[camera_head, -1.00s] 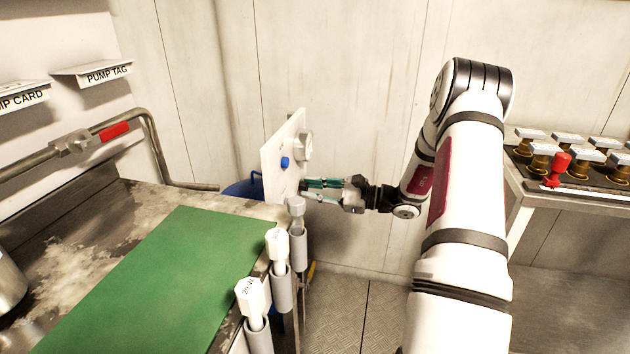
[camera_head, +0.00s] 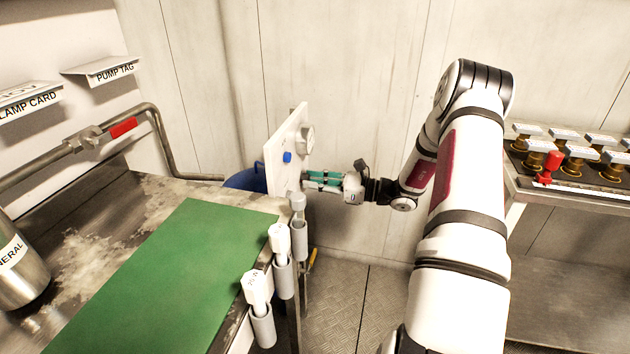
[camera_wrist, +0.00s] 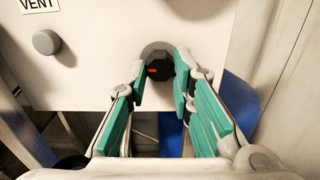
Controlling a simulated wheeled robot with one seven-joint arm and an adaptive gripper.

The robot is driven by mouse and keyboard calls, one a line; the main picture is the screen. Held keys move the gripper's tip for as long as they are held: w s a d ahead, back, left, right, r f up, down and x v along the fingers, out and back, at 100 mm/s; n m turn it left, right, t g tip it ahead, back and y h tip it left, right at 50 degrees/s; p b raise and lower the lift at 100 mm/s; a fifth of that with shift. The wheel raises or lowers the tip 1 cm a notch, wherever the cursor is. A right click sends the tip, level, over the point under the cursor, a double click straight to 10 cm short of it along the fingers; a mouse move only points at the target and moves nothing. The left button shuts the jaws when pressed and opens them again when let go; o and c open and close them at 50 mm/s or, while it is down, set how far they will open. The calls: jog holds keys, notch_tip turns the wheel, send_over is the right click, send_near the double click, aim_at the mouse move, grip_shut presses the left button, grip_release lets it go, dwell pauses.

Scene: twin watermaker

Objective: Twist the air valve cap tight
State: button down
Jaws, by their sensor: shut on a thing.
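The air valve cap (camera_wrist: 158,66) is a small dark round cap with a red mark, on the face of a white upright panel (camera_head: 283,176). My gripper (camera_wrist: 161,76) is shut on the cap, with one green-padded finger on each side of it in the wrist view. In the head view my gripper (camera_head: 308,179) reaches the panel from the right, and the cap itself is hidden there by the fingers. How tight the cap sits cannot be told.
A grey knob (camera_wrist: 46,42) sits beside a VENT label (camera_wrist: 40,4) on the panel. A blue knob (camera_head: 287,157) and a round grey fitting (camera_head: 307,139) are above my gripper. Grey holders with white-topped items (camera_head: 280,240) line the bench edge, close below my gripper.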

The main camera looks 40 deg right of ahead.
jog(key=shift+f, duration=0.1)
jog(key=c, duration=1.4)
grip_release()
jog(key=v, duration=1.2)
